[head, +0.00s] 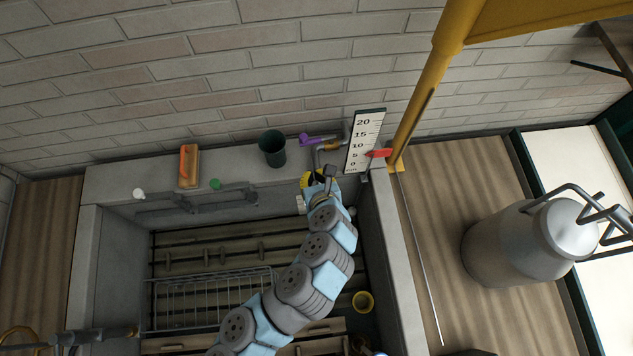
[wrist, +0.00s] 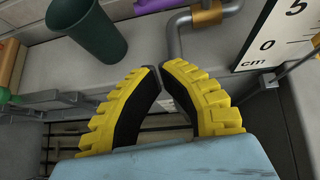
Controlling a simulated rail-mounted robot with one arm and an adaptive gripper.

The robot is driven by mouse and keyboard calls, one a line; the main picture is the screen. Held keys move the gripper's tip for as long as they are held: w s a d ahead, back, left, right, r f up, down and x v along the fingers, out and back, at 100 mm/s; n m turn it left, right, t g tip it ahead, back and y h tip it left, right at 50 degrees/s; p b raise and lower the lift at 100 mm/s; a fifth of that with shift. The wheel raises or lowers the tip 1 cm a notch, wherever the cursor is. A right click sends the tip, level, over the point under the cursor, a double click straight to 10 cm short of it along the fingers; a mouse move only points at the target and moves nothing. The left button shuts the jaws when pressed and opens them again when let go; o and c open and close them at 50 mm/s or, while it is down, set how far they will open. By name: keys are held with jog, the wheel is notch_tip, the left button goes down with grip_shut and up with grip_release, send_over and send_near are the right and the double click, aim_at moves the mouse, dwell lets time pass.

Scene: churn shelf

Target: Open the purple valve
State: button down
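The purple valve handle (head: 308,139) sits on a pipe by the wall behind the basin, left of the white scale board. Its brass-coloured fitting (head: 332,146) is just to its right. In the wrist view only a small bit of purple (wrist: 154,6) shows at the top edge, beside the brass fitting (wrist: 207,15) and the grey bent pipe. My gripper (wrist: 158,67) has yellow ribbed fingers with black inner faces. Its tips are almost together, with nothing seen between them. In the head view my gripper (head: 317,180) is below and in front of the valve, apart from it.
The scale board (head: 365,140) with a red pointer (head: 379,153) is close on the right. A yellow post (head: 425,95) and a metal churn (head: 505,245) are farther right.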

aim_at(317, 140)
jog(key=w, duration=0.2)
jog(key=w+f, duration=0.1)
jog(key=w+a, duration=0.1)
jog(key=w, duration=0.1)
jog(key=shift+w+f, duration=0.35)
jog(key=shift+f, duration=0.05)
jog(key=shift+w+a+r, duration=0.1)
jog(key=shift+w+a, duration=0.05)
jog(key=shift+w, duration=0.7)
jog(key=shift+w, duration=0.1)
